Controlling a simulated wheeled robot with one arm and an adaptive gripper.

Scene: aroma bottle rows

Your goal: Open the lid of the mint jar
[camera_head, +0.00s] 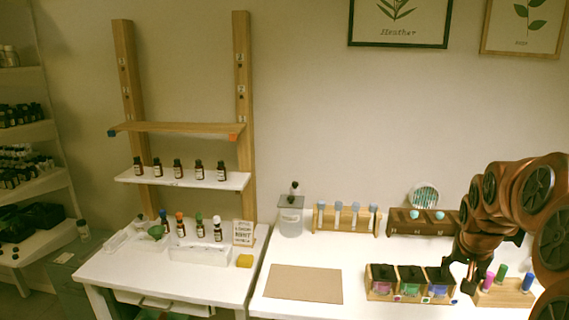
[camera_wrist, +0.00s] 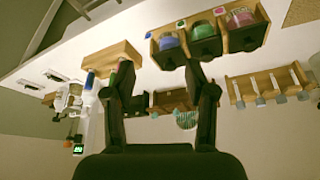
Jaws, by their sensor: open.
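A wooden rack (camera_head: 394,297) holds three square glass jars with dark tops. Their contents look pinkish (camera_head: 382,288), green (camera_head: 410,289) and blue-violet (camera_head: 438,290). The green middle jar may be the mint jar; no name is readable. The lids appear shut, but this is hard to tell. The wrist view shows the rack upside down, with the blue jar (camera_wrist: 169,40), green jar (camera_wrist: 203,32) and pink jar (camera_wrist: 240,17). My gripper (camera_head: 470,281) is just right of the rack. Its fingers are apart and empty in the wrist view (camera_wrist: 163,85).
A wooden block with coloured tubes (camera_head: 503,293) stands close right of my gripper. Behind are a dark wooden rack with teal-topped items (camera_head: 408,229) and a tube rack (camera_head: 345,220). A brown mat (camera_head: 304,284) lies left; table around it is clear.

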